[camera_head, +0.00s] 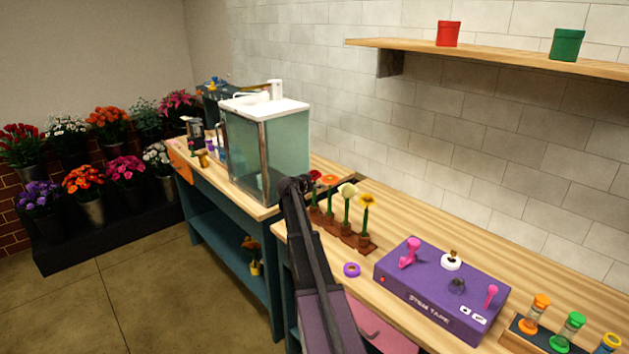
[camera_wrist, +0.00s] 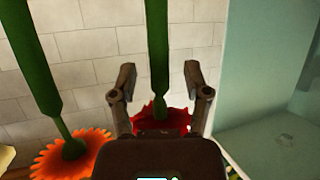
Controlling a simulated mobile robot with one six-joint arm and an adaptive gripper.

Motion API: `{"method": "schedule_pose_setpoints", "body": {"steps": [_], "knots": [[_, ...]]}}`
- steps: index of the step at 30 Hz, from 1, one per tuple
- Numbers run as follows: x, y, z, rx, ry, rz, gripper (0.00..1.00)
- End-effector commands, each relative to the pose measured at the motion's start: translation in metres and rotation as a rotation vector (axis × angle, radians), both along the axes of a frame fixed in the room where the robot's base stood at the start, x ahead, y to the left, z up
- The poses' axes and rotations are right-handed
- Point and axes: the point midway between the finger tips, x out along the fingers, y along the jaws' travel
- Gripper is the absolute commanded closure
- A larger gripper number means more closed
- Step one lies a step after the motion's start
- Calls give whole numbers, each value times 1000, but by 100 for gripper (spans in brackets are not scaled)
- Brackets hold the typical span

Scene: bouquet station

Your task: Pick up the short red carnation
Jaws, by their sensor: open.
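The red carnation (camera_head: 315,175) stands upright at the far left end of a row of flowers in a brown holder (camera_head: 362,243). In the wrist view its red head (camera_wrist: 158,119) is low in the picture, partly hidden by my gripper's body, and its green stem (camera_wrist: 158,40) runs up between my fingers. My gripper (camera_wrist: 160,75) is open, with a finger on each side of the stem and a gap to both. In the head view the gripper shows dark beside the red flower.
An orange flower (camera_wrist: 72,153) stands close beside the red one, with cream (camera_head: 348,190) and yellow (camera_head: 367,200) flowers further right. A glass tank (camera_head: 265,150) stands close on the left. A purple stem tape box (camera_head: 440,290) and purple ring (camera_head: 351,270) are nearby.

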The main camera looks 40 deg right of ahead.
Motion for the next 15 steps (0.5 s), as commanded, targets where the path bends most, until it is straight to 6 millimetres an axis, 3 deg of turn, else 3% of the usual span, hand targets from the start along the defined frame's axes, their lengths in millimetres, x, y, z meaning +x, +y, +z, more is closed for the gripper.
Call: {"method": "schedule_pose_setpoints", "body": {"steps": [4,5,10,11,15], "knots": [[0,0,0,0,0,0,38],[0,0,0,0,0,0,44],[0,0,0,0,0,0,95],[0,0,0,0,0,0,100],[0,0,0,0,0,0,100]]}}
